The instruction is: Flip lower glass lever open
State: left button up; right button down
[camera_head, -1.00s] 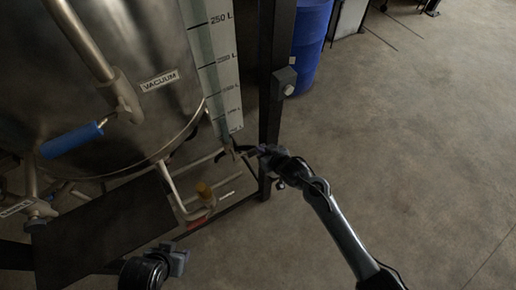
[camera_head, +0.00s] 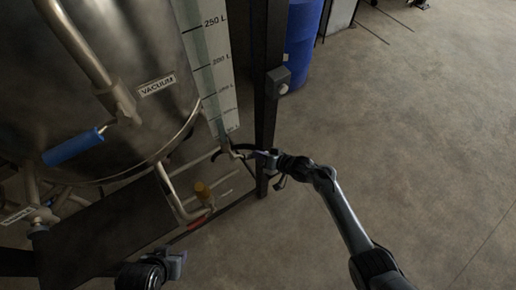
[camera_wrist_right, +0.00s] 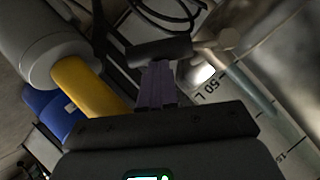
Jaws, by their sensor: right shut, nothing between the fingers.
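The sight glass (camera_head: 211,75), a tall scale marked in litres, stands against the steel tank. A small fitting with a dark curved part (camera_head: 218,153) is at its lower end. My right gripper (camera_head: 246,153) is beside this fitting, in front of the dark post. In the right wrist view, its purple fingers (camera_wrist_right: 157,86) are shut and empty. Their tips are at a dark lever handle (camera_wrist_right: 160,52) joined to a metal valve body (camera_wrist_right: 205,60), near the "50 L" mark. I cannot tell whether they touch.
The dark frame post (camera_head: 268,110) carries a grey box (camera_head: 278,81). A blue drum (camera_head: 303,40) stands behind. The floor at right is clear.

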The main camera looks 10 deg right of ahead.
jog(key=shift+f, duration=0.2)
jog(key=shift+a, duration=0.1)
dwell(0.4)
jog(key=w+r+p+v, duration=0.1)
jog(key=p+v, duration=0.4)
jog(key=v, duration=0.8)
jog(key=shift+w+d+r, duration=0.3)
jog(key=shift+w+r, duration=0.05)
jog(key=shift+w, duration=0.15)
